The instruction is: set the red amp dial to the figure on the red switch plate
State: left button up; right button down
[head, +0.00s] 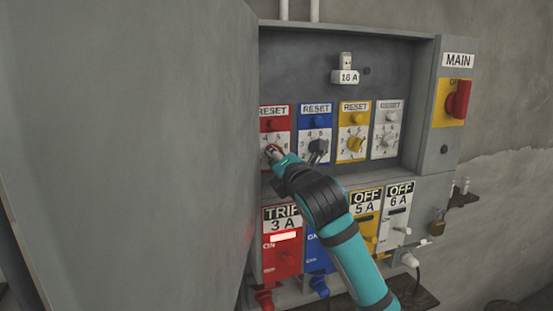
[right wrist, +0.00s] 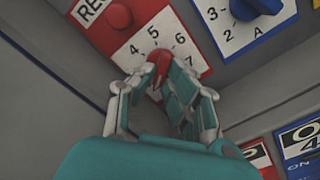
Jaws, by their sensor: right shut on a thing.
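The red amp dial (head: 268,150) is on the red RESET panel at the left of the dial row, beside the open door. In the right wrist view its red knob (right wrist: 161,58) sits under the figures 4, 5, 6 and 7. My right gripper (head: 275,155) is shut on this knob, with its fingers (right wrist: 158,84) on either side. They hide the lower part of the dial, and I cannot tell which figure it points to. The red switch plate (head: 283,219) below reads TRIP, 3 A, with a lit strip beneath. My left gripper is not in view.
The big grey cabinet door (head: 130,150) stands close on the left. Blue (head: 317,144), yellow (head: 353,144) and white (head: 386,142) dials are to the right. The red MAIN handle (head: 458,98) is at upper right. My arm partly covers the blue switch plate (head: 316,256).

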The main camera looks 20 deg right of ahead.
jog(key=m+p, duration=0.2)
jog(key=m, duration=0.2)
jog(key=shift+r+m, duration=0.15)
jog(key=shift+m, duration=0.15)
jog(key=shift+m+p, duration=0.9)
jog(key=shift+m, duration=1.7)
jog(key=c, duration=1.4)
grip_release()
jog(key=shift+s, duration=0.1)
jog(key=s, duration=1.1)
jog(key=shift+s+d, duration=0.2)
jog(key=shift+s, duration=0.15)
